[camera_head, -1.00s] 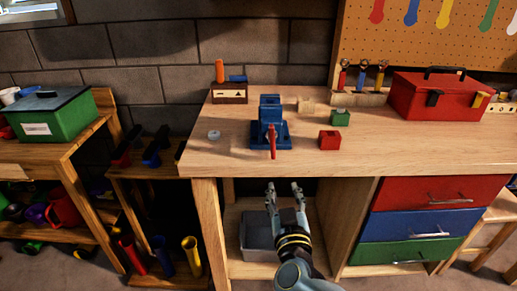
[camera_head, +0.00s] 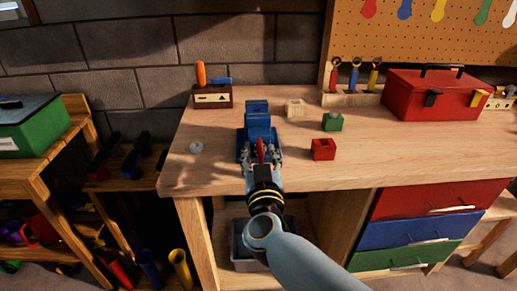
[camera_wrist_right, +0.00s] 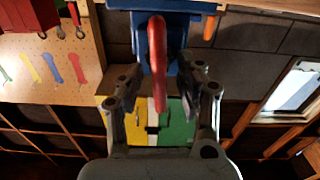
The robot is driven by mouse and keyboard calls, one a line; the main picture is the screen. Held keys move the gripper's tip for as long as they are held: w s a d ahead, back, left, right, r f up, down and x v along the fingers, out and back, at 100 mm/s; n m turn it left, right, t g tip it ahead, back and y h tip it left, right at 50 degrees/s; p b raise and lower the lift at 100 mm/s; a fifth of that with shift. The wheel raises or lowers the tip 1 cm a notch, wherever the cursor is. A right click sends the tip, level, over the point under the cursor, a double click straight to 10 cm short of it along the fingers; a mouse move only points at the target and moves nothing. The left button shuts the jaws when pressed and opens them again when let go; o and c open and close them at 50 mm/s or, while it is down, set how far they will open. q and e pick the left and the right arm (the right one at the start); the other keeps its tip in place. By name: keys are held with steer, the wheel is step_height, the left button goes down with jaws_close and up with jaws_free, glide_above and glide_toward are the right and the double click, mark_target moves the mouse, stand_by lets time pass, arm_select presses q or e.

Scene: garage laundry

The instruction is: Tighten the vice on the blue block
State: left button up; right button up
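The blue vice (camera_head: 258,127) stands near the front edge of the wooden workbench, with its red handle (camera_head: 261,150) facing me. A blue piece (camera_head: 257,106) shows at the vice's upper end; I cannot tell the block apart from the jaws, as both are blue. My right gripper (camera_head: 261,160) is at the front of the vice, its fingers on either side of the red handle. In the right wrist view, the handle (camera_wrist_right: 158,65) stands between the spread fingers (camera_wrist_right: 158,75), with gaps at both sides. My left gripper is not in view.
On the workbench (camera_head: 400,150) stand a red block (camera_head: 323,149), a green block (camera_head: 332,122), a light wooden block (camera_head: 295,108), a pale ring (camera_head: 196,147), a dark box (camera_head: 212,97) and a red toolbox (camera_head: 432,95). The front right of the top is clear.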

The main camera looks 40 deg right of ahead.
steer(key=shift+w+d, duration=0.1)
steer(key=shift+w, duration=0.05)
steer(key=shift+c, duration=0.6)
jaws_close()
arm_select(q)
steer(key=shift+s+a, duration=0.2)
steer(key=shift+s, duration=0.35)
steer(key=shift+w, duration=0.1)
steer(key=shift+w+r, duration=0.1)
arm_select(e)
steer(key=shift+m, duration=0.3)
